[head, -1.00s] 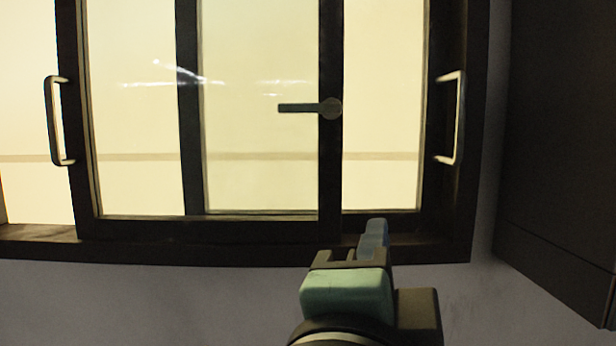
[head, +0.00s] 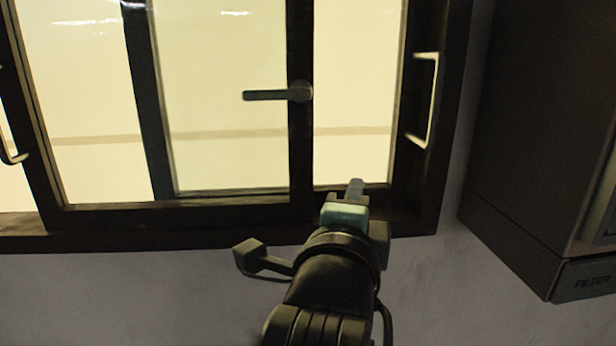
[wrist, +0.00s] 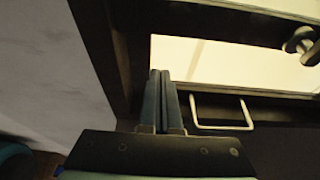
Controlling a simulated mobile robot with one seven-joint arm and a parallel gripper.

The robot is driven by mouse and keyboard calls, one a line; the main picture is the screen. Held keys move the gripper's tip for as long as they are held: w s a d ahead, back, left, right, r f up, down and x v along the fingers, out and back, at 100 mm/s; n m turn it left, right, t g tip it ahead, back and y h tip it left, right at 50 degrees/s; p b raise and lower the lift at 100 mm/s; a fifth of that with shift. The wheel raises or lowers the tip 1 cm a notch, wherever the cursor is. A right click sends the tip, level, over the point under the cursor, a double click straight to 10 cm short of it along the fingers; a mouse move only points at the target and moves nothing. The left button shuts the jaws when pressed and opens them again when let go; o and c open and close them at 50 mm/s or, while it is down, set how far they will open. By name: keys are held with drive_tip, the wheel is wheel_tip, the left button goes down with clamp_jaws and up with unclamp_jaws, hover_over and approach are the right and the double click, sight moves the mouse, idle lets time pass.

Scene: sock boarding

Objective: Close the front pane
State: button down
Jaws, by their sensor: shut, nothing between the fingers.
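The front pane (head: 300,150) is a dark-framed glass sash covering the left and middle of the window. A grey lever handle (head: 272,95) sits on its right stile and also shows in the wrist view (wrist: 298,42). A pale bar handle (head: 8,140) is on its left side, cut by the picture edge. Another bar handle (head: 430,100) is at the window's right side; it shows beside my fingers in the wrist view (wrist: 222,126). My gripper (head: 355,186) is shut and empty, in front of the window's lower right, right of the front pane's right stile. I cannot tell whether it touches anything.
A rear stile (head: 148,110) shows through the front pane's glass. The dark window frame (head: 425,195) borders the right side. A dark cabinet or appliance (head: 525,130) stands close on the right. Bare grey wall (head: 130,295) lies below the window.

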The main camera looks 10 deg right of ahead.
sight(181, 193)
drive_tip(key=a+p, duration=0.1)
drive_tip(key=a, duration=0.3)
drive_tip(key=shift+a, duration=0.1)
drive_tip(key=a+b, duration=0.7)
drive_tip(key=a, duration=1.1)
drive_tip(key=shift+s+a+b, duration=0.1)
drive_tip(key=shift+a+b, duration=0.1)
drive_tip(key=shift+b, duration=0.1)
